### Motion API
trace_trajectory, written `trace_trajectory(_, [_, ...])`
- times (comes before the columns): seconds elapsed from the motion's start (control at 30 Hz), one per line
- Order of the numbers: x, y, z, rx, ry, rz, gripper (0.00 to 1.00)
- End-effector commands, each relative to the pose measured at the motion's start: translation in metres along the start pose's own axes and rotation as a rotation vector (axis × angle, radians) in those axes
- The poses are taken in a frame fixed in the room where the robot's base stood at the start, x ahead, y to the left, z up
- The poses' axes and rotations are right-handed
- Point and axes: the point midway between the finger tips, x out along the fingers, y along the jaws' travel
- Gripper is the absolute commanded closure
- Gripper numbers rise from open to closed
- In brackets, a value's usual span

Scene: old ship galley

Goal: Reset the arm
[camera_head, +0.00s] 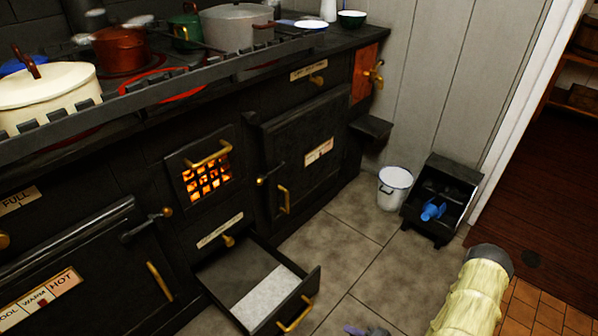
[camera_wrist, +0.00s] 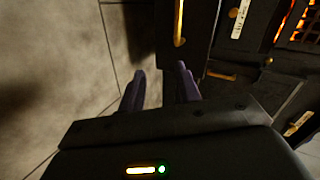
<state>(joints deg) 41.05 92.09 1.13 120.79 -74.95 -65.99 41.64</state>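My gripper (camera_wrist: 161,85) shows in the wrist view with its two purple fingers apart and nothing between them. In the head view only a purple bit of it (camera_head: 367,332) shows at the bottom edge, in front of the pulled-out drawer; the rest is cut off. The drawer (camera_head: 311,288) stands open low in the black stove, with a pale grey layer inside. My gripper appears apart from it, over the tiled floor.
The black stove (camera_head: 105,175) fills the left, with a glowing grate (camera_head: 207,178) and pots on top. A white bucket (camera_head: 394,189) and a black scuttle (camera_head: 459,173) holding a blue scoop (camera_head: 432,210) stand by the wall. Floor tiles between are clear.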

Motion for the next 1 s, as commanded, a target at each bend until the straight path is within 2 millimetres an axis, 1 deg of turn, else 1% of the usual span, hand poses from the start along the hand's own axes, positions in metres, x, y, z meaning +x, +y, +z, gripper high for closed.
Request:
trace_trajectory(0.03, [-0.004, -0.006, -0.016, -0.054, -0.014, 0.055, 0.67])
trace_trajectory(0.17, [-0.013, -0.015, -0.047, -0.164, -0.043, 0.195, 0.67])
trace_trajectory(0.27, [-0.021, -0.026, -0.07, -0.242, -0.063, 0.298, 0.67])
trace_trajectory(0.37, [-0.031, -0.041, -0.092, -0.31, -0.079, 0.396, 0.67])
trace_trajectory(0.5, [-0.047, -0.068, -0.118, -0.394, -0.099, 0.524, 0.67])
trace_trajectory(0.57, [-0.054, -0.081, -0.127, -0.425, -0.106, 0.574, 0.67])
trace_trajectory(0.73, [-0.075, -0.124, -0.147, -0.496, -0.121, 0.705, 0.67])
trace_trajectory(0.87, [-0.092, -0.16, -0.155, -0.533, -0.132, 0.791, 0.67])
trace_trajectory(1.0, [-0.111, -0.201, -0.155, -0.56, -0.145, 0.866, 0.67])
